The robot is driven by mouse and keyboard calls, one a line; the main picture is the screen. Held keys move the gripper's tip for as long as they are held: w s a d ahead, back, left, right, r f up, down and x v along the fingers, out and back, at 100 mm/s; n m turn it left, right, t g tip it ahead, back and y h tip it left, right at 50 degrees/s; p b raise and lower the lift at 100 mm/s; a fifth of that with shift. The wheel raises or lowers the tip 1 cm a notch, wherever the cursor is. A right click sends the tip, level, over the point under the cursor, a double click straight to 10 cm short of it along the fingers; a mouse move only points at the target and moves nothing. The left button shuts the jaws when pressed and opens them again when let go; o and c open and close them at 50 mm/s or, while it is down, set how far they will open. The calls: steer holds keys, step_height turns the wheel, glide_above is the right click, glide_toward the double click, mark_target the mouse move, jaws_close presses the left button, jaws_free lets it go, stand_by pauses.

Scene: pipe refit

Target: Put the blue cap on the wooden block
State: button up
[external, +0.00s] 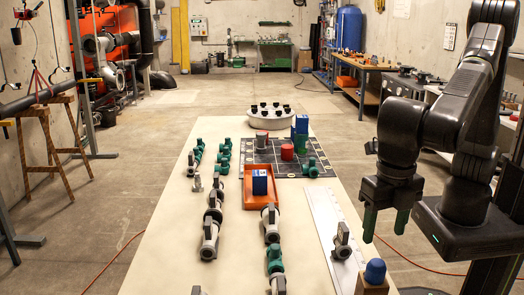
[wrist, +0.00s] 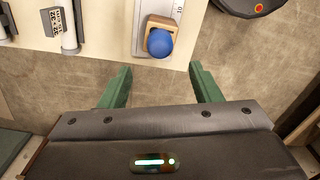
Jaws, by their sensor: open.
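The rounded blue cap (external: 375,271) sits on top of the small wooden block (external: 369,289) at the table's near right edge. In the wrist view the blue cap (wrist: 160,43) covers part of the wooden block (wrist: 165,20), near the top middle. My gripper (external: 386,226) is open and empty, with its green fingers pointing down beyond the table's right side. In the wrist view the gripper (wrist: 160,80) has its fingers spread over the floor, apart from the cap and block.
The long pale table (external: 165,235) carries several grey and green valves, an orange tray (external: 248,200) with a blue block, and a dark grid mat (external: 270,165). A ruler-like white strip (external: 322,215) lies near the right edge.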

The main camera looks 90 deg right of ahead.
steer(key=shift+r, duration=1.5)
